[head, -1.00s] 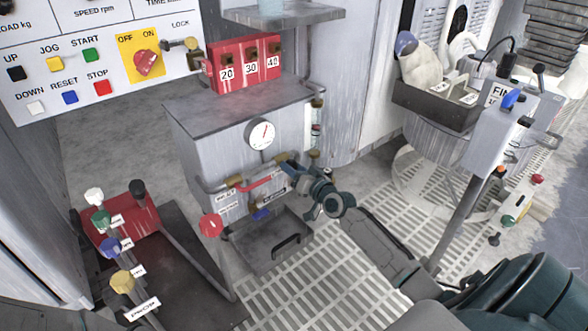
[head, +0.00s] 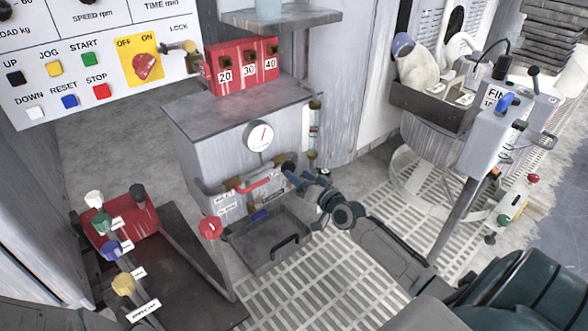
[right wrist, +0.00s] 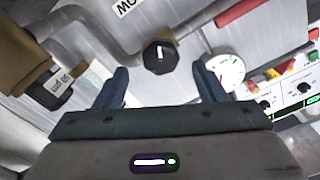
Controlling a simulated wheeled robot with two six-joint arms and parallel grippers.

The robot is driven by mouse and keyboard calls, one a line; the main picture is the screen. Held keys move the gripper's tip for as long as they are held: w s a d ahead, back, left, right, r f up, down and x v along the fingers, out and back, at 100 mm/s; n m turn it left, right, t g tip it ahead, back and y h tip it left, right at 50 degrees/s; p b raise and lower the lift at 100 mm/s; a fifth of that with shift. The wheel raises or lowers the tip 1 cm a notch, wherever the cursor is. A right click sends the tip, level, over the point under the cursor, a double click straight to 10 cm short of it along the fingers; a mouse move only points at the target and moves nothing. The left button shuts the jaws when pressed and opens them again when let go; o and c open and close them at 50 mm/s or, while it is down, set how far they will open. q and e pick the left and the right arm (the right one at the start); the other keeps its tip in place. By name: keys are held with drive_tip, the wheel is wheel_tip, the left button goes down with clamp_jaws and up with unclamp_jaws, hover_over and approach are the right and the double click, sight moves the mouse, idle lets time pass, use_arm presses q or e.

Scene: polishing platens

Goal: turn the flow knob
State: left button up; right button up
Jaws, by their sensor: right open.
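The black flow knob (right wrist: 158,57), with a white mark on its face, shows in the right wrist view on the grey cabinet front. A partly visible label beside it is upside down. My right gripper (right wrist: 162,80) is open, with one finger on each side of the view. The knob appears between and beyond the fingertips, and I see no contact. In the head view the right gripper (head: 298,176) points at the cabinet front below the gauge, and the dark knob (head: 288,167) shows just at its fingertips. My left gripper is not in view.
A round gauge (head: 259,136) sits above the knob; pipes and a red-handled valve (head: 210,228) are to its left. A grey tray (head: 265,242) with a handle lies below. The grey cabinet (head: 215,115) carries a red numbered block (head: 242,66).

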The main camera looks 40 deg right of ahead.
drive_tip(key=s+p, duration=0.1)
drive_tip(key=s, duration=0.5)
drive_tip(key=shift+s+d+p, duration=0.25)
drive_tip(key=shift+s+p, duration=0.1)
drive_tip(key=shift+s, duration=0.05)
